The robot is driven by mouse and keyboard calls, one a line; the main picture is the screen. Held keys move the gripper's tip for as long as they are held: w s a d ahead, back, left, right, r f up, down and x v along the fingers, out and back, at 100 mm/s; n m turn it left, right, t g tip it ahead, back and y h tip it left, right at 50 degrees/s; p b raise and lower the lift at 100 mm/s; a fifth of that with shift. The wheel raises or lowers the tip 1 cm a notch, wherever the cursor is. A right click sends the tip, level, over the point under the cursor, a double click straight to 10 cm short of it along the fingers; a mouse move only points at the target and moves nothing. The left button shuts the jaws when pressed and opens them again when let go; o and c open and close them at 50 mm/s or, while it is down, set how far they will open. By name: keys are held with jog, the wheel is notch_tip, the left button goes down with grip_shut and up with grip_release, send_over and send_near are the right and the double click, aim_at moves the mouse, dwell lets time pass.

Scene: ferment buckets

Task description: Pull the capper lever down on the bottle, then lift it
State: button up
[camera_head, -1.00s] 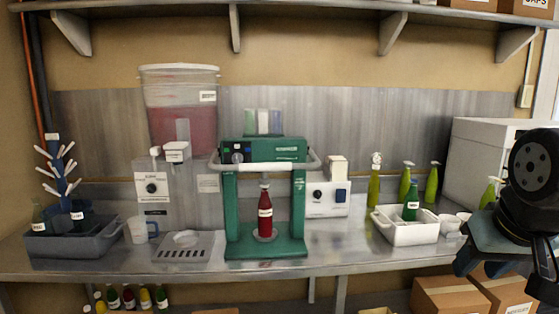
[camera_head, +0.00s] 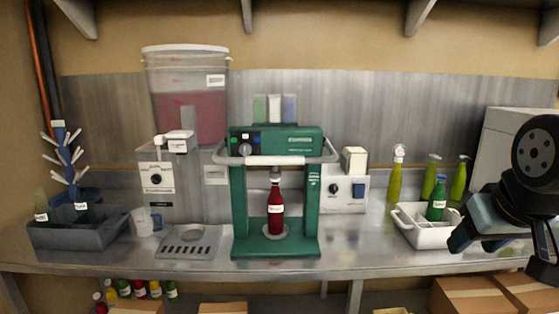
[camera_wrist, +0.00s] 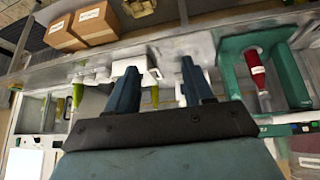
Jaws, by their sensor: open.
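The green bottle capper (camera_head: 240,210) stands on the steel counter. Its lever is a pale bar (camera_head: 280,160) across the front, level with the capper head, with grey arms at both sides. A red bottle (camera_head: 276,214) with a white label stands upright on the capper's base, its neck under the head. The bottle also shows in the wrist view (camera_wrist: 255,72), at the right inside the green frame. My gripper (camera_head: 475,243) is at the far right in the head view, well apart from the lever. Its two fingers (camera_wrist: 160,68) are spread with nothing held between them.
A white tub (camera_head: 425,234) with a green bottle is near my gripper; several yellow-green bottles (camera_head: 395,183) stand behind. A grey bin (camera_head: 75,237), a drip tray (camera_head: 188,243) and a large red-filled bucket (camera_head: 187,115) are left of the capper. The counter right of the capper is partly clear.

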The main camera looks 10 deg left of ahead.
jog(key=w+a+n+t+y, duration=0.2)
jog(key=w+a+n+t, duration=0.1)
jog(key=w+a+n, duration=0.45)
jog(key=n+t+y, duration=0.5)
jog(key=n+y, duration=0.3)
jog(key=n, duration=0.8)
send_near(277, 163)
jog(key=x, duration=1.3)
jog(key=shift+w, duration=0.2)
jog(key=shift+c, duration=0.4)
grip_shut()
jog(key=shift+d, duration=0.1)
